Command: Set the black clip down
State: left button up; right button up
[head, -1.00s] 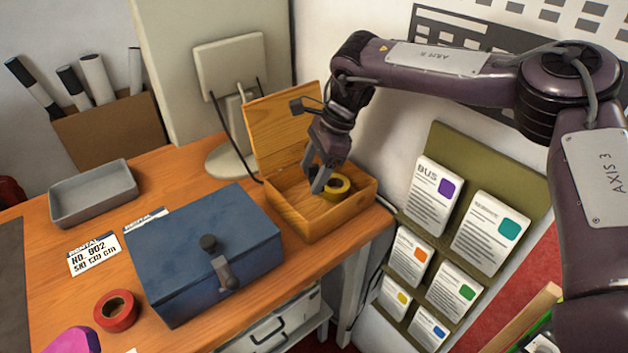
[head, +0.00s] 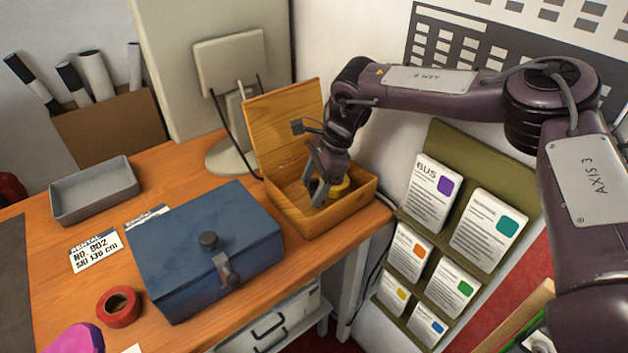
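My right gripper (head: 319,190) reaches down into the open wooden box (head: 322,225). A small dark shape between its fingertips looks like the black clip (head: 313,184), mostly hidden by the fingers. The gripper is low over the box floor; I cannot tell whether the clip touches the floor. My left gripper is not in view.
The box's raised lid (head: 283,122) stands behind the gripper. A monitor (head: 230,70) stands behind. A card rack (head: 462,180) is at right.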

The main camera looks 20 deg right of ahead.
jog(key=o, duration=0.4)
jog(key=shift+o, duration=0.2)
jog(key=b+v, duration=0.1)
jog(key=v, duration=1.2)
jog(key=shift+a+r, duration=0.2)
jog(key=shift+a, duration=0.05)
